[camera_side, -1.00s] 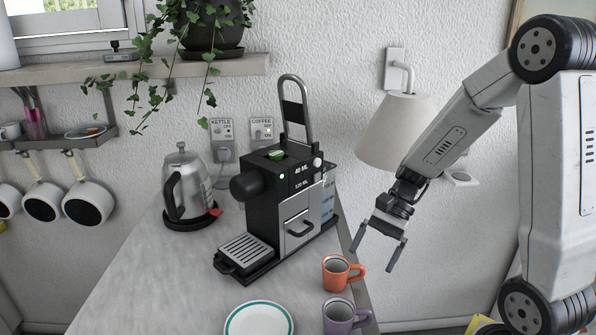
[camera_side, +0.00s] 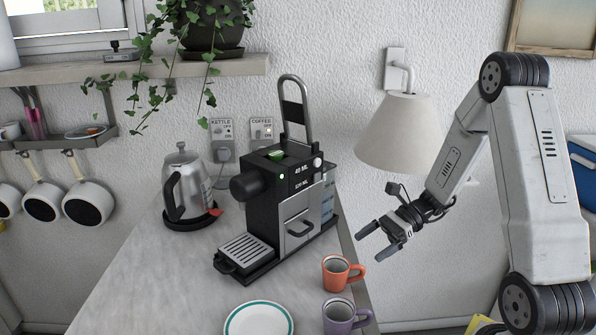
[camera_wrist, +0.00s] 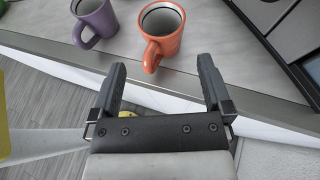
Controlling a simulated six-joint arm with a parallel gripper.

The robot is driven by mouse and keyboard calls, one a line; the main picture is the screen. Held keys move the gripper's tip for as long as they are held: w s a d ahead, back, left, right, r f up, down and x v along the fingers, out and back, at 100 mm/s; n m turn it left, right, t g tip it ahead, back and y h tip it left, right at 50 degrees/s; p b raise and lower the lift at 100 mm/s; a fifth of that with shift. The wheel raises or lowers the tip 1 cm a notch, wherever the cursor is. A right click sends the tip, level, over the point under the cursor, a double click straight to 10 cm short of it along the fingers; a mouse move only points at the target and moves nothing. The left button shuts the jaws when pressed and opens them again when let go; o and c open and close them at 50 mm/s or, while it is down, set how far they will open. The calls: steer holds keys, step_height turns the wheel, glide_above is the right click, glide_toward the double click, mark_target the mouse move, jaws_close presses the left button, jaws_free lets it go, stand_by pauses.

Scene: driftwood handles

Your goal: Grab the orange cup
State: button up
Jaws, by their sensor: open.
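The orange cup (camera_side: 336,273) stands upright on the counter near its right edge, with its handle pointing right toward my gripper. In the wrist view the orange cup (camera_wrist: 163,27) is at the top centre, beyond the fingertips, its handle toward me. My gripper (camera_side: 368,243) is open and empty, to the upper right of the cup in the side view and apart from it. In the wrist view its two fingers (camera_wrist: 162,72) are spread, with the counter edge beyond them.
A purple cup (camera_side: 340,316) stands close to the orange cup, also in the wrist view (camera_wrist: 95,22). A white plate (camera_side: 258,320) lies to the left. The coffee machine (camera_side: 285,205) stands behind. A wall lamp (camera_side: 400,135) hangs above my gripper. The kettle (camera_side: 187,185) is farther left.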

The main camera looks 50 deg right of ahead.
mark_target(344, 262)
steer(key=shift+x, duration=1.35)
steer(key=shift+f, duration=0.1)
steer(key=shift+x, duration=2.55)
steer(key=shift+d, duration=0.1)
steer(key=shift+c, duration=0.2)
steer(key=c, duration=1.1)
